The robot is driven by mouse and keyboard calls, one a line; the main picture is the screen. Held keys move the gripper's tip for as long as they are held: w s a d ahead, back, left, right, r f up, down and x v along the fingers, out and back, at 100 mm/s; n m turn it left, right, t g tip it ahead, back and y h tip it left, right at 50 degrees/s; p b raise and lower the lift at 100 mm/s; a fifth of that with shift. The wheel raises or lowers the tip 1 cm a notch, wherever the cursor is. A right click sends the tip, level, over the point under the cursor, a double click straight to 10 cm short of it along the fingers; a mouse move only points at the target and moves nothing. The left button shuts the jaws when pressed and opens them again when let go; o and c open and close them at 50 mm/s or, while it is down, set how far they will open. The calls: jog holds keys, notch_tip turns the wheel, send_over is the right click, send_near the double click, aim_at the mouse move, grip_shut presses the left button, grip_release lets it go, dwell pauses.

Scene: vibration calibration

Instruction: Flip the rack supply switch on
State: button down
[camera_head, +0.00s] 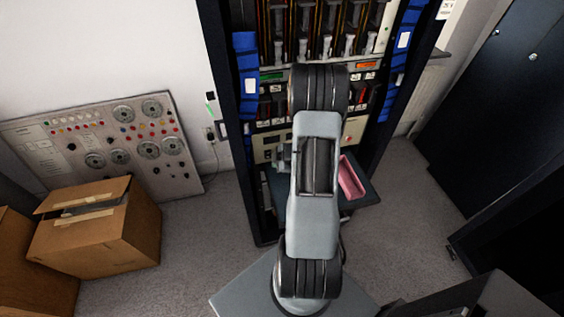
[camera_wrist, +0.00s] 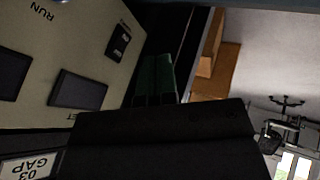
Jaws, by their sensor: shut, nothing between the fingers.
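In the wrist view a beige rack panel (camera_wrist: 75,30) fills the upper left, tilted and partly upside down. A small black switch with pale marks (camera_wrist: 118,42) sits on it; I cannot tell its position or whether it is the rack supply switch. My gripper (camera_wrist: 155,72) shows as dark green fingers ahead of a black body. It is shut and empty, to the right of the switch and apparently apart from it. In the head view the rack (camera_head: 230,130) stands ahead, and my arm covers the middle of its lower panel and hides my gripper.
A pink tray (camera_head: 351,178) lies on a dark shelf at the rack's lower right. Cardboard boxes (camera_head: 97,228) and a leaning panel of dials (camera_head: 115,150) are at the left. Dark cabinets stand at the right. Carpet (camera_head: 205,230) is clear left of the rack.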

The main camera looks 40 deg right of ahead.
aim_at(268, 155)
jog(key=x, duration=0.3)
jog(key=shift+w+a+f, duration=0.1)
jog(key=shift+f, duration=0.1)
jog(key=w, duration=0.1)
jog(key=w+d, duration=0.1)
jog(key=shift+w+d+f+p, duration=0.1)
jog(key=shift+w+f+p, duration=0.05)
jog(key=shift+w+p, duration=0.2)
jog(key=shift+w+d+f, duration=0.2)
jog(key=shift+w+d, duration=0.1)
jog(key=shift+w, duration=0.25)
